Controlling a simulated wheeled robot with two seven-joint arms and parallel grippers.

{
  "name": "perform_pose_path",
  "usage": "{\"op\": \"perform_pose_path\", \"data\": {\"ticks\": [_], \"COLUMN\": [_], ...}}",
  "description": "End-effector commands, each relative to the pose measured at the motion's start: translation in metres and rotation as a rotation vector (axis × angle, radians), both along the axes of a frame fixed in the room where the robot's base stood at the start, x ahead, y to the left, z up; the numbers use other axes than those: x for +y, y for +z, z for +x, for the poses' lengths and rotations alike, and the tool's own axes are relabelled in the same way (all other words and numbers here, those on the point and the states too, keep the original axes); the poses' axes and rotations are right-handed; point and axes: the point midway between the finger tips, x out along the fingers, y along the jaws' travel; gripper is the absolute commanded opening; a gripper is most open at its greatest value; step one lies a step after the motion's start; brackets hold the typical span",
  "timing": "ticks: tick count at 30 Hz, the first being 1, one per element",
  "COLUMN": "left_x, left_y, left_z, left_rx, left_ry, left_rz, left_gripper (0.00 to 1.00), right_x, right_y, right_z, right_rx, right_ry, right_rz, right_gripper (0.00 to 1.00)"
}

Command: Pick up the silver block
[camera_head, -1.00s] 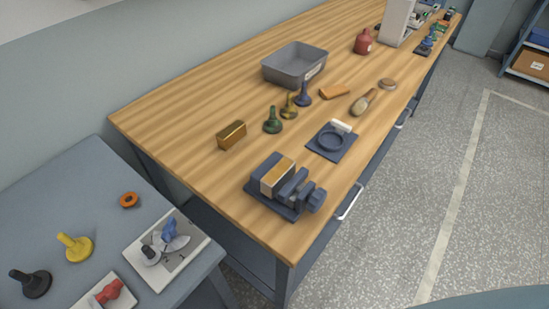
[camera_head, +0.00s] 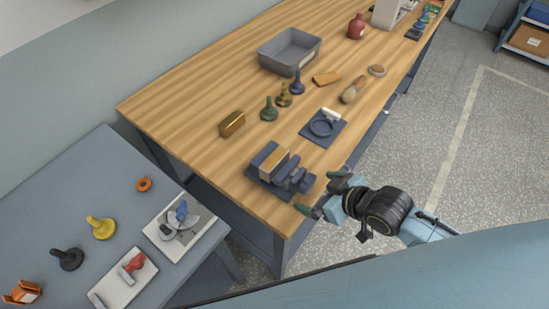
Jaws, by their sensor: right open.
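No block that is plainly silver can be made out. A brass-coloured block (camera_head: 232,124) lies on the wooden bench (camera_head: 180,110). Another block (camera_head: 275,163), with a gold-tan top, sits between the jaws of a dark blue vise (camera_head: 292,179) near the bench's front corner; its sides are mostly hidden. My right gripper (camera_head: 322,192) is open and empty at the bench's front edge, just right of the vise and apart from it. My left gripper is not in view.
A grey bin (camera_head: 290,53), several bobbin-like pieces (camera_head: 268,110), a brush (camera_head: 353,90) and a blue plate with a ring (camera_head: 322,127) stand behind the vise. A grey side table (camera_head: 60,210) holds coloured pieces. Bench left of the brass block is clear.

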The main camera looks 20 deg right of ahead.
Motion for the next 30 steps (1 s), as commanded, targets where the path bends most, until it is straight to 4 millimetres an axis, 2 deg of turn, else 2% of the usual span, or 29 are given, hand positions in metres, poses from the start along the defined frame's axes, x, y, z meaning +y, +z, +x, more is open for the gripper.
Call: {"op": "perform_pose_path", "data": {"ticks": [1, 6, 10, 14, 24, 30], "left_x": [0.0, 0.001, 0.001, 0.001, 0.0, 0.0], "left_y": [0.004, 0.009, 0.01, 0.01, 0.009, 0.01], "left_z": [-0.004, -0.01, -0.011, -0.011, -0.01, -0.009], "left_rx": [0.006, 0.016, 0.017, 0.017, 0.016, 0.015], "left_ry": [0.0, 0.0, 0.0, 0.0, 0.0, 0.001], "left_rz": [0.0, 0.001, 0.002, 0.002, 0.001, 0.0], "left_gripper": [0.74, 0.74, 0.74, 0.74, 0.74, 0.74], "right_x": [-0.001, 0.0, 0.0, 0.006, 0.038, 0.045], "right_y": [0.014, 0.048, 0.059, 0.057, 0.028, 0.021], "right_z": [0.006, 0.016, 0.019, 0.028, 0.069, 0.078], "right_rx": [-0.041, -0.135, -0.163, -0.173, -0.171, -0.169], "right_ry": [0.037, 0.124, 0.151, 0.154, 0.153, 0.155], "right_rz": [0.016, 0.098, 0.133, 0.147, 0.144, 0.142], "right_gripper": [1.0, 1.0, 1.0, 1.0, 1.0, 1.0]}}
